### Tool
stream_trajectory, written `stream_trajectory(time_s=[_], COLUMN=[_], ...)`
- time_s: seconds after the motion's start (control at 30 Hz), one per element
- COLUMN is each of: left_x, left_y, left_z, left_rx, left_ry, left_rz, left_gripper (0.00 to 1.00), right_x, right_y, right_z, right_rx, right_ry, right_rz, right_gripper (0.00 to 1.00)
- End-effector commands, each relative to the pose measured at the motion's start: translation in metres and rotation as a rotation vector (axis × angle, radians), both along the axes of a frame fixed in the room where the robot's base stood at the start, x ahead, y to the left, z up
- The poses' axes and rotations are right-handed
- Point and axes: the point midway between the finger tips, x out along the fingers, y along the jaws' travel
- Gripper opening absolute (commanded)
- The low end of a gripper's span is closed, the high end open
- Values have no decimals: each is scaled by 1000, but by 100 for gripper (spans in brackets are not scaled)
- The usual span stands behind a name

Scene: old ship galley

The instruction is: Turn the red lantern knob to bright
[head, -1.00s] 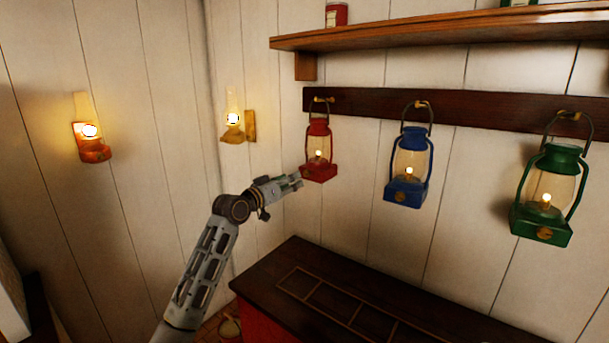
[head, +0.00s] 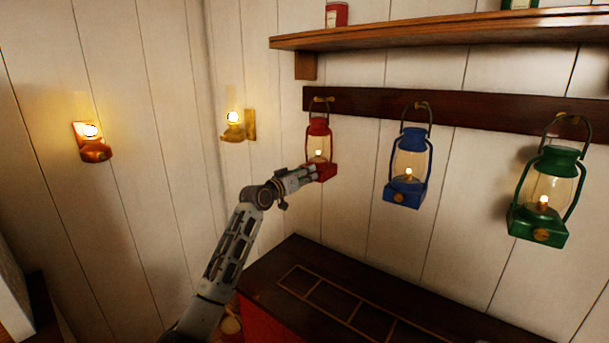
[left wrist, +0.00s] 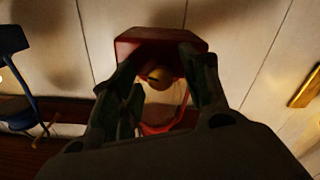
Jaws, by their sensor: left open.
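The red lantern (head: 318,144) hangs from a hook on the dark rail in the head view, with a small flame lit inside. My left gripper (head: 312,173) is at the front of its base and hides the knob there. In the left wrist view the red base (left wrist: 160,42) is ahead, and the brass knob (left wrist: 159,78) shows between the fingers of my open left gripper (left wrist: 170,72). I cannot tell whether the fingers touch the knob. My right gripper is not in view.
A blue lantern (head: 409,167) and a green lantern (head: 549,195) hang to the right on the same rail (head: 460,112). A shelf (head: 430,30) runs above. A dark chest top (head: 345,305) lies below. Two lit wall lamps are at the left.

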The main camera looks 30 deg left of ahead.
Motion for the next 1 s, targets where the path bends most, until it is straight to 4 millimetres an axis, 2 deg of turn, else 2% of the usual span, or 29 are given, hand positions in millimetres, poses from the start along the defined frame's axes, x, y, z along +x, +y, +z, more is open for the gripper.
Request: stream_trajectory(time_s=[0.37, 0.73, 1.0], left_x=[2, 2, 2], left_y=[0, 0, 0], left_z=[0, 0, -1], left_rx=[0, 0, 15], left_ry=[0, 0, -1], left_rz=[0, 0, 0], left_gripper=[46, 0, 0], right_x=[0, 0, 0], right_y=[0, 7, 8], right_z=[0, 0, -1], right_rx=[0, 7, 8], right_ry=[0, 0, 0], right_rz=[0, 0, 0], right_gripper=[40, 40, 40])
